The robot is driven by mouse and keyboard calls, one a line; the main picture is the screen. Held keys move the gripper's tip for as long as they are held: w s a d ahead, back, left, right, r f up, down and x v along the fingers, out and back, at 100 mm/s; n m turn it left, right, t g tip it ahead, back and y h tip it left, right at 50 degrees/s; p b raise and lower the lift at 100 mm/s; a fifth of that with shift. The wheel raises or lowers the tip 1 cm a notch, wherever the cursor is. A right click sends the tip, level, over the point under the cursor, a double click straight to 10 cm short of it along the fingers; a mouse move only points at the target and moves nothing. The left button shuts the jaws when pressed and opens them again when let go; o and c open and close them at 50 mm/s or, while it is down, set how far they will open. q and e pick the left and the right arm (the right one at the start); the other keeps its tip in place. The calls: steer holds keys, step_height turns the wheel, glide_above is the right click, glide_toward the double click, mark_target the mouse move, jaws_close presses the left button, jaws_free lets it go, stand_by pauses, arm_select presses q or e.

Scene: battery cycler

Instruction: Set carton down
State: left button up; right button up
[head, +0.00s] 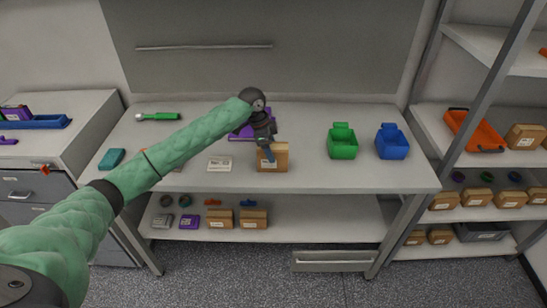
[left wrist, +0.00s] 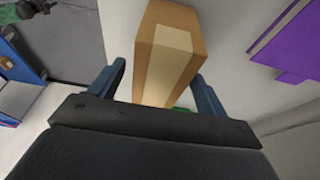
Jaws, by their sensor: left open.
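A brown carton (head: 273,160) with a white label stands on the workbench top (head: 310,175), near its front edge at the middle. My left gripper (head: 267,152) is at the carton from above and behind it in the head view. In the left wrist view the carton (left wrist: 170,50) lies between and beyond the two blue fingers of the open gripper (left wrist: 160,85). Whether a finger touches the carton I cannot tell. My right gripper is in neither view.
A green bin (head: 342,146) and a blue bin (head: 390,145) stand to the right. A purple object (head: 247,130) lies behind the gripper. A white labelled box (head: 219,164) and a teal box (head: 111,159) lie to the left. The lower shelf holds more cartons (head: 252,219).

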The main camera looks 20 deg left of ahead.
arm_select(q)
steer(key=b+v, duration=0.1)
steer(key=v, duration=0.4)
steer(key=shift+a+r+b, duration=0.1)
steer(key=shift+r+b, duration=0.25)
steer(key=shift+b, duration=0.05)
steer(key=shift+v, duration=0.9)
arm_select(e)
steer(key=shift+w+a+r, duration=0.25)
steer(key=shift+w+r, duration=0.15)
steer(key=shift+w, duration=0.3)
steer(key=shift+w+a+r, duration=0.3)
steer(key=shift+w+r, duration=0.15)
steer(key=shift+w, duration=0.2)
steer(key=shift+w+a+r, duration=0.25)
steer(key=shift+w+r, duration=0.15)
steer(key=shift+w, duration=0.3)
